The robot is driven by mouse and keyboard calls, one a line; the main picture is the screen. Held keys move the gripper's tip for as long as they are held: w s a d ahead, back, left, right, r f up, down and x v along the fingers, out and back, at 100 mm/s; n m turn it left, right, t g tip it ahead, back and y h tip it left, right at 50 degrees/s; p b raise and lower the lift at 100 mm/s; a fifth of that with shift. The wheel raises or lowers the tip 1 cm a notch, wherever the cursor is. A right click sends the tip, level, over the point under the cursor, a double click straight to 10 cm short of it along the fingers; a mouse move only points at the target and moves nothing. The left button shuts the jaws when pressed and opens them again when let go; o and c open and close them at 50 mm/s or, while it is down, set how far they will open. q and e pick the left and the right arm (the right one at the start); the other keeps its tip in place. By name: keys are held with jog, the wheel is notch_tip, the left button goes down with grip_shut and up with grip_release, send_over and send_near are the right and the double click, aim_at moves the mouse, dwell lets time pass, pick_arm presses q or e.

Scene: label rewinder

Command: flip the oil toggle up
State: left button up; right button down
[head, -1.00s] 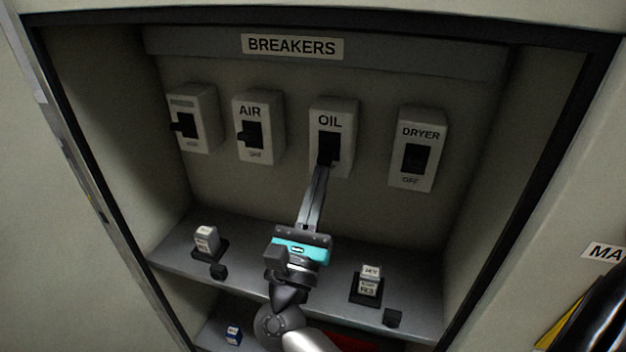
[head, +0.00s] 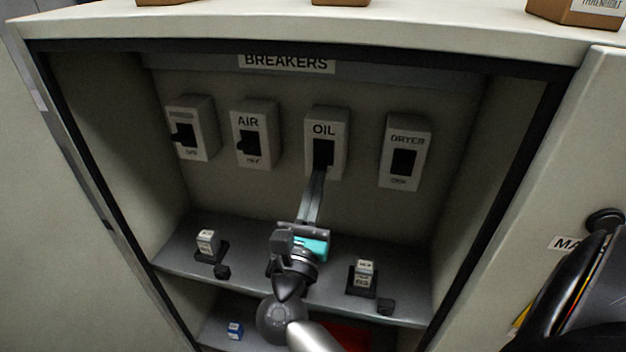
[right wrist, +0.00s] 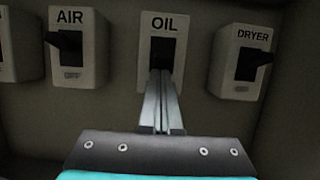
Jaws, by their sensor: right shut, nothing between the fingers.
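The oil breaker is a pale grey box labelled OIL (head: 337,117), third from the left on the cabinet's back wall. Its black toggle (head: 323,151) shows in the dark slot, and also in the right wrist view (right wrist: 161,49). My right gripper (head: 319,173) is shut and empty, reaching up from below. Its fingertips are at the lower end of the oil slot and hide that part; I cannot tell whether they touch the toggle. In the right wrist view the closed fingers (right wrist: 161,75) overlap the slot's bottom. My left gripper is not in view.
The AIR breaker (head: 254,110) and another breaker (head: 205,115) are left of it, the DRYER breaker (head: 419,126) right. Small labelled blocks (head: 205,240) (head: 363,268) stand on the shelf below. Cabinet side walls bound the space.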

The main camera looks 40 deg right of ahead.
jog(key=r+p, duration=0.1)
jog(key=r+g+p, duration=0.1)
jog(key=shift+s+a+y+p, duration=0.2)
jog(key=shift+s+y+p, duration=0.05)
jog(key=shift+y+p, duration=0.15)
jog(key=shift+f, duration=0.2)
